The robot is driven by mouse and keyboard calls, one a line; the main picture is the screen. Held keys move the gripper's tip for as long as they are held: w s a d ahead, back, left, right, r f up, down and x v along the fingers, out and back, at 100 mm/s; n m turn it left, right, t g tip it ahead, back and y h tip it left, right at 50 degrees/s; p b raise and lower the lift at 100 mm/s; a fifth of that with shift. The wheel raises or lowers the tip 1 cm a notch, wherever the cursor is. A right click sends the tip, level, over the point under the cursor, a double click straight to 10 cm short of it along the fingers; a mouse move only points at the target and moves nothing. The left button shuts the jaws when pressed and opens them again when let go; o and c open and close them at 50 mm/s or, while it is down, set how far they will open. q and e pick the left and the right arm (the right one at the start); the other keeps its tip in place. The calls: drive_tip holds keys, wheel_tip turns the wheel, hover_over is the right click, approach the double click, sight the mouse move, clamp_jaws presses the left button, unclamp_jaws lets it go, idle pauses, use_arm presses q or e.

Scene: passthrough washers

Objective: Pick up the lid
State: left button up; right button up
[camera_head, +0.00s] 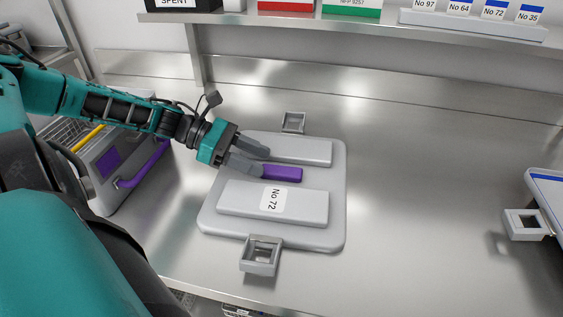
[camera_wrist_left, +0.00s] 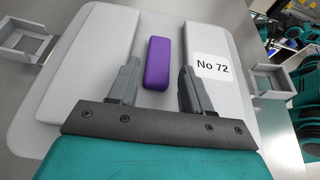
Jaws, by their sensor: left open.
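The lid (camera_head: 336,208) is a light grey plate with rounded corners, two raised pads, a "No 72" label (camera_head: 276,200) and a purple handle (camera_head: 283,173) in the middle. It lies flat on the steel bench. My left gripper (camera_head: 266,163) reaches in from the left and is open at the handle. In the left wrist view the purple handle (camera_wrist_left: 158,62) lies between the two fingers and just ahead of them, with gaps on both sides. The lid (camera_wrist_left: 88,60) fills most of that view. My right gripper is not in view.
Square grey brackets stand at the lid's far edge (camera_head: 293,122) and near edge (camera_head: 261,255). Another bracket (camera_head: 524,224) is at the right. The bench (camera_head: 430,170) is clear right of the lid.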

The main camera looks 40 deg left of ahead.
sight(286, 170)
use_arm(q)
drive_tip(key=b+x, duration=0.2)
drive_tip(key=x, duration=0.2)
drive_tip(key=shift+f+b, duration=0.1)
drive_tip(key=shift+b, duration=0.2)
drive_tip(key=shift+w+d+f, duration=0.1)
drive_tip(key=shift+w+d, duration=0.2)
drive_tip(key=shift+d, duration=0.1)
drive_tip(key=shift+c, duration=0.3)
clamp_jaws()
